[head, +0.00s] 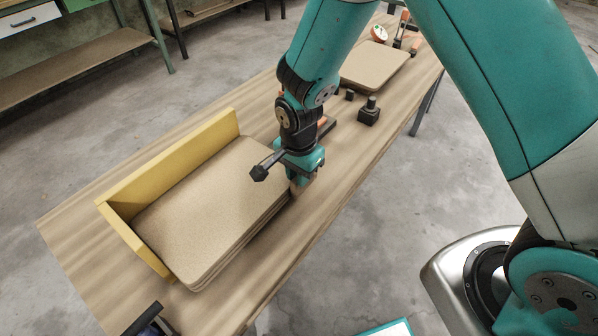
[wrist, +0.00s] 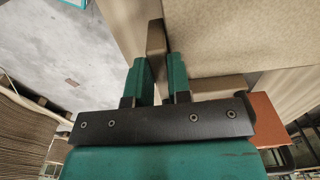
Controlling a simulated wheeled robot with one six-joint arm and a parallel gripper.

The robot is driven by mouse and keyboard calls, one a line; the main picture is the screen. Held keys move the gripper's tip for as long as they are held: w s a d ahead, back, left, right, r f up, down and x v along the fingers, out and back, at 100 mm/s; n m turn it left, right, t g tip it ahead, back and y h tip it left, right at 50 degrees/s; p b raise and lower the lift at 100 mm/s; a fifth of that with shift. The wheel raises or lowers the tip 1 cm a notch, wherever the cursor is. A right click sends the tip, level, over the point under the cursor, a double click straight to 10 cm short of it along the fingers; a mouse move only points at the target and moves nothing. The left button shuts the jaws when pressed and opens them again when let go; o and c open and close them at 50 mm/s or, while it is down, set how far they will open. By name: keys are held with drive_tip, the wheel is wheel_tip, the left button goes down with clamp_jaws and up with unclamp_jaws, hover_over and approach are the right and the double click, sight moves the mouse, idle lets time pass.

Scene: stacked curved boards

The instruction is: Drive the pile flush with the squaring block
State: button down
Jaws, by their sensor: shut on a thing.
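The pile of tan curved boards (head: 205,205) lies on the bench inside an L-shaped yellow fence (head: 180,165). The edges of several layers show along its near side, slightly stepped. My gripper (head: 300,180) is at the pile's right end, close to its corner. In the wrist view my gripper (wrist: 160,75) has its two teal fingers on either side of a brown block (wrist: 155,45), which I take for the squaring block. The pile's top (wrist: 235,35) shows to the right of the block. I cannot tell whether block and pile touch.
A separate tan board (head: 375,66) lies farther along the wooden bench (head: 75,235). A small black fixture (head: 369,112) and orange-handled tools (head: 413,30) are also there. A dark item (head: 148,322) stands at the near left edge.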

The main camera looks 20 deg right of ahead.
wheel_tip(320, 180, up, 9)
drive_tip(key=d+p, duration=0.1)
drive_tip(key=p, duration=0.6)
drive_tip(key=shift+s+d+p, duration=0.15)
drive_tip(key=shift+d+p, duration=0.1)
drive_tip(key=shift+p, duration=0.1)
drive_tip(key=shift+d, duration=0.1)
idle(0.6)
